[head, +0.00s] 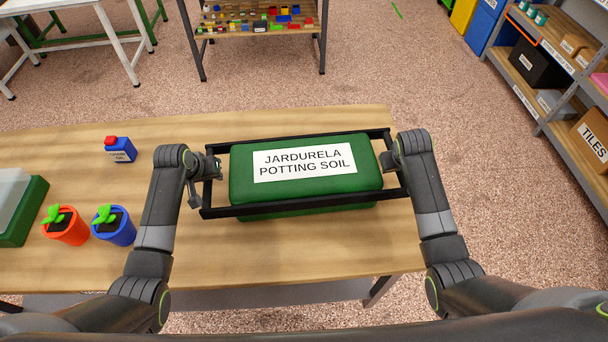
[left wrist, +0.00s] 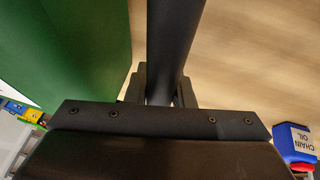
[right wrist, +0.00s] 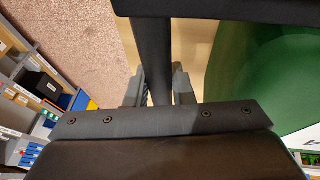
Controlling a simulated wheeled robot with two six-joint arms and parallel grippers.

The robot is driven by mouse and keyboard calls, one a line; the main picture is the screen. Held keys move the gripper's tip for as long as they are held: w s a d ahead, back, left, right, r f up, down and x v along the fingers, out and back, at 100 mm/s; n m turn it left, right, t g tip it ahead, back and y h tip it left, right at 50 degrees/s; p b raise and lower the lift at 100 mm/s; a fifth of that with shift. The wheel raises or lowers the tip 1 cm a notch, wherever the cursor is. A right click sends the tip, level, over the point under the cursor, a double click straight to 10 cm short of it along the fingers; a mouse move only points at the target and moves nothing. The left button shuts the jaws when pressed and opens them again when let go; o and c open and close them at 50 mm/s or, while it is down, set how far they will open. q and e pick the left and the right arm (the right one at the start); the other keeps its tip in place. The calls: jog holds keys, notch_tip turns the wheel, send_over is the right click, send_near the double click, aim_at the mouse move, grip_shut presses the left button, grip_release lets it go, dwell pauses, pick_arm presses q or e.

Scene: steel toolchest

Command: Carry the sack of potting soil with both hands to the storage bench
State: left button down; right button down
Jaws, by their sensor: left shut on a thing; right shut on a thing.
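The sack of potting soil (head: 306,190) is green with a white label reading "JARDURELA POTTING SOIL". It sits in a black frame (head: 292,209) over the wooden table (head: 330,262). My left gripper (head: 212,178) is shut on the frame's left end bar, which also shows between the fingers in the left wrist view (left wrist: 172,50). My right gripper (head: 393,165) is shut on the right end bar, seen in the right wrist view (right wrist: 153,55). The sack's green side shows in both wrist views. I cannot tell whether it touches the table. The storage bench is not clearly identifiable.
A blue chain oil can (head: 120,149), an orange pot (head: 65,226), a blue pot (head: 114,225) and a green box (head: 20,212) stand on the table's left. Shelves (head: 545,95) line the right. A rack with colourful small items (head: 260,25) stands ahead. Open floor lies between.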

pick_arm(q)
jog(key=shift+w+r, duration=0.2)
pick_arm(e)
jog(key=shift+w+r, duration=0.2)
pick_arm(q)
jog(key=shift+r, duration=0.1)
pick_arm(e)
jog(key=shift+r, duration=0.1)
pick_arm(q)
jog(key=shift+r+p, duration=0.15)
jog(key=shift+p, duration=0.25)
pick_arm(e)
jog(key=shift+r, duration=0.15)
pick_arm(q)
jog(key=shift+r+p, duration=0.65)
jog(key=shift+r, duration=0.05)
pick_arm(e)
jog(key=shift+r, duration=0.7)
pick_arm(q)
jog(key=shift+s+f, duration=0.1)
pick_arm(e)
jog(key=shift+s+f, duration=0.1)
